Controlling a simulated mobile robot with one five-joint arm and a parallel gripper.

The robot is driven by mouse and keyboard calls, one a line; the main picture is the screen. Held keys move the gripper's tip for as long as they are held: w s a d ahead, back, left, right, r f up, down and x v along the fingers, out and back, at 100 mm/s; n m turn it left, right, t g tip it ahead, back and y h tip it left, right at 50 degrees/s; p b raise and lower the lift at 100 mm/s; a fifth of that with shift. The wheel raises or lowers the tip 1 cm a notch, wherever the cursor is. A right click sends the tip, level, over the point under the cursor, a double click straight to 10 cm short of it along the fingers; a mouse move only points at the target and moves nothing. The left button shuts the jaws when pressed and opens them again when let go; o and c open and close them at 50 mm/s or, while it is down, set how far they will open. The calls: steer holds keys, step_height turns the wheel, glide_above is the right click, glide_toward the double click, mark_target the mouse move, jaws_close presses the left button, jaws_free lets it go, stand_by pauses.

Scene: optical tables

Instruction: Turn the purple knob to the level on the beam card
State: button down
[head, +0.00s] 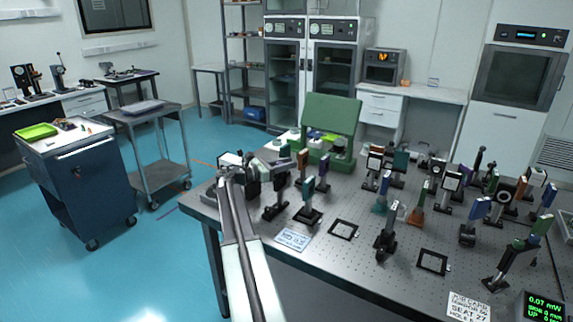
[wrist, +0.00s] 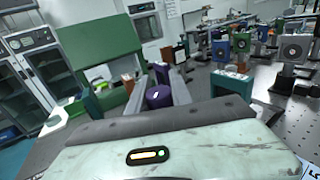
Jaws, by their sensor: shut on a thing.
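The purple knob (wrist: 158,96) shows in the wrist view, upright, with a small white mark on its top. My gripper (wrist: 160,88) is shut on it, with grey fingers on either side. In the head view my gripper (head: 268,168) is at the table's left end, beside the green panel; I cannot make out the knob there. I cannot tell which is the beam card. A dark display (head: 544,307) shows green text with 0.07 mW.
The perforated optical table (head: 330,262) holds several mounted optics, close to my gripper's right. The green panel (head: 331,115) stands behind my gripper. Two black square frames (head: 344,230) lie near the front. A blue cart (head: 85,190) and a grey cart (head: 160,178) stand left; floor between is clear.

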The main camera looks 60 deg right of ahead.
stand_by(0.4)
steer(key=c, duration=1.1)
jaws_free()
steer(key=shift+c, duration=0.2)
steer(key=v, duration=0.7)
steer(key=shift+w+a, duration=0.2)
steer(key=shift+a, duration=0.15)
